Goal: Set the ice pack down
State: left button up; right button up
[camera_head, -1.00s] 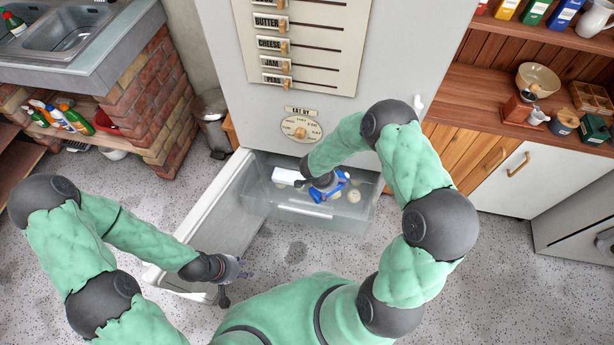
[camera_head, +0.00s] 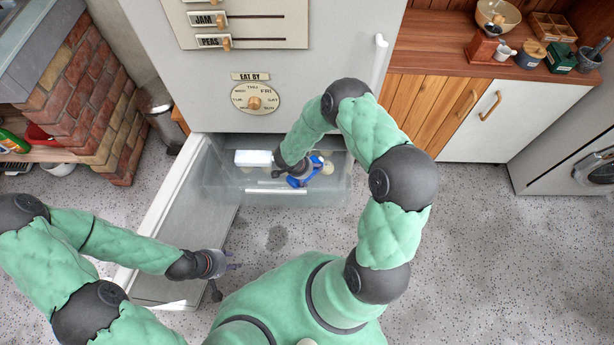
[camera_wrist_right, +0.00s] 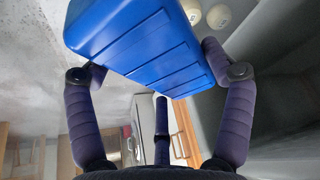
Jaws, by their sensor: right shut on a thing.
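The blue ice pack (camera_wrist_right: 140,45) is a ribbed block between the fingers of my right gripper (camera_wrist_right: 160,70) in the right wrist view. In the head view my right gripper (camera_head: 303,178) is shut on it inside the clear drawer (camera_head: 330,195), and only parts of the blue ice pack (camera_head: 317,164) show around the fingers. Whether the pack touches the drawer floor cannot be told. My left gripper (camera_head: 226,275) is empty, fingers apart, beside the open lower door (camera_head: 180,215).
A white block (camera_head: 253,158) lies in the drawer left of my right gripper. Pale round things (camera_head: 328,168) lie there too, also seen in the wrist view (camera_wrist_right: 219,16). The fridge front with the Eat By dial (camera_head: 255,97) rises behind. Floor at the right is clear.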

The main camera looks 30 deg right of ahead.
notch_tip(320, 180, down, 4)
jog(key=shift+r+b, duration=0.15)
jog(key=shift+b, duration=0.55)
jog(key=shift+r, duration=0.15)
jog(key=o, duration=1.3)
jog(key=shift+f, duration=0.2)
jog(key=p+v, duration=0.2)
jog(key=v, duration=0.4)
jog(key=shift+r+p, duration=0.4)
jog(key=shift+r, duration=0.05)
jog(key=shift+s+a+r, duration=0.1)
jog(key=shift+a+r, duration=0.2)
jog(key=shift+r, duration=0.15)
